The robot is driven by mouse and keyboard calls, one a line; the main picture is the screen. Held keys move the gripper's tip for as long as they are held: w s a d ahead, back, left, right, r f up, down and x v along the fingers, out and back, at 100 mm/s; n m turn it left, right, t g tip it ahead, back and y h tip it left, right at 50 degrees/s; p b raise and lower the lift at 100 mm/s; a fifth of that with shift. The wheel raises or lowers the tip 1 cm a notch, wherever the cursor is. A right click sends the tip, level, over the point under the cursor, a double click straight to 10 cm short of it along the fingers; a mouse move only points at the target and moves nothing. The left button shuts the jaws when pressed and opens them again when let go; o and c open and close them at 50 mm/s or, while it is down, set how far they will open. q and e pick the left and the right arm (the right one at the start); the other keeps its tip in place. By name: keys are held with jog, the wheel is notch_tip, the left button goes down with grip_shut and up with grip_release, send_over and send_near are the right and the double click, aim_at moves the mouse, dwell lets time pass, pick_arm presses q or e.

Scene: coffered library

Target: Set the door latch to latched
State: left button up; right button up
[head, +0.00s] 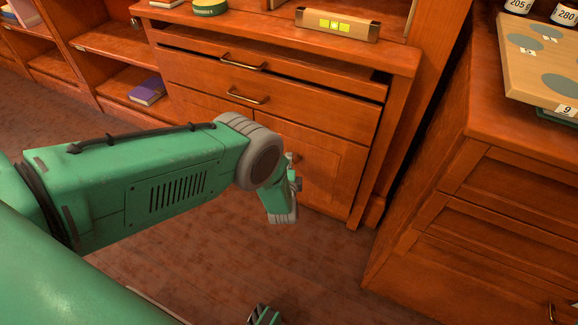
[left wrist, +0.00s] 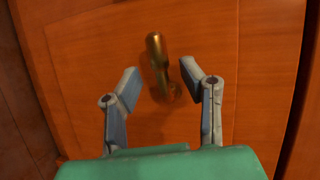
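The door latch (left wrist: 157,62) is a brass piece on a wooden door (left wrist: 90,50), seen in the left wrist view. Its bar stands nearly upright in that picture, and its lower end is close to the right finger. Which setting it is in I cannot tell. My left gripper (left wrist: 162,73) is open, its two fingers apart on either side of the latch; contact is not clear. In the head view my left gripper (head: 291,192) is in front of the lower cabinet door (head: 325,165), and my arm hides the latch. A small part of my right gripper (head: 264,315) shows at the bottom edge.
Two drawers with brass handles (head: 243,62) are above the door, the upper one slightly out. A level (head: 337,24) and a green round tin (head: 209,7) are on top. Another cabinet (head: 500,190) stands at right, bearing a board (head: 530,75). The floor (head: 300,262) in front is clear.

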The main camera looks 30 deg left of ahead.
pick_arm(q)
jog(key=shift+w+a, duration=0.2)
jog(key=shift+w, duration=0.2)
